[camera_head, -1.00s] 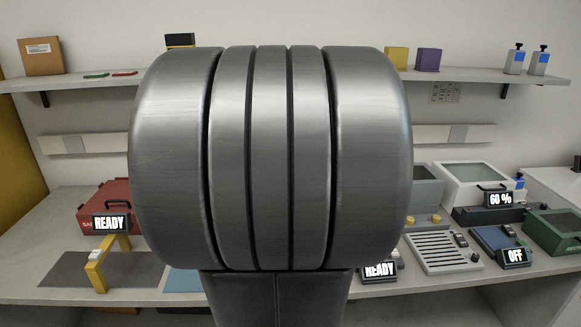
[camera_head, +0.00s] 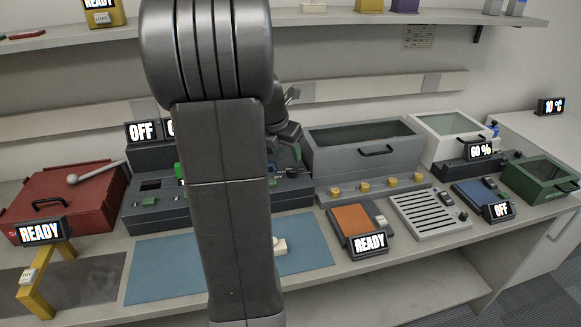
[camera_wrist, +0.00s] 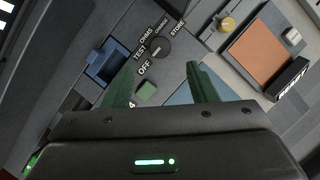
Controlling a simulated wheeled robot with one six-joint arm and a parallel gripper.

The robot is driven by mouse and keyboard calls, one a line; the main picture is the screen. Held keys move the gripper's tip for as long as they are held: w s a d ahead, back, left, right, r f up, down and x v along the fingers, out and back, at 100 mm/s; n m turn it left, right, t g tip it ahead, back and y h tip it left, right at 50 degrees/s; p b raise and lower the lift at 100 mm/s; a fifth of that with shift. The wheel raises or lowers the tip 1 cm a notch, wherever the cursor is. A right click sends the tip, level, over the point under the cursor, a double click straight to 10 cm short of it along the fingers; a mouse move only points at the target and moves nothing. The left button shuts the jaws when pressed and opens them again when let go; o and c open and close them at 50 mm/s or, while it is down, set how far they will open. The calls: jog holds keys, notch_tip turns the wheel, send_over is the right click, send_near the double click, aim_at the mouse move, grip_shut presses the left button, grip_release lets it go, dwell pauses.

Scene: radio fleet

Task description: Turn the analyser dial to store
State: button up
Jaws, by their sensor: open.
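The analyser (camera_head: 160,210) is a dark grey stepped console at the back of the bench, partly hidden behind my arm. In the wrist view its dial (camera_wrist: 160,47) is a small round dark knob, ringed by labels including OFF, TEST, OHMS and STORE. STORE (camera_wrist: 178,29) is at the dial's upper right and OFF at its lower left. The dial's pointer is too small to read surely. A display above the analyser (camera_head: 142,132) reads OFF; another beside it is mostly hidden. My gripper (camera_wrist: 162,72) is open, its green fingers apart on either side below the dial, holding nothing.
A green block (camera_wrist: 146,91) shows between my fingers. Right of the analyser stand a grey bath (camera_head: 365,150) with yellow knobs and an orange-topped unit (camera_head: 354,219) reading READY. A red case (camera_head: 62,195) is left. A blue mat (camera_head: 160,270) lies in front.

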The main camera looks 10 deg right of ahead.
aim_at(292, 169)
jog(key=x, duration=0.8)
jog(key=shift+f, duration=0.2)
jog(key=c, duration=1)
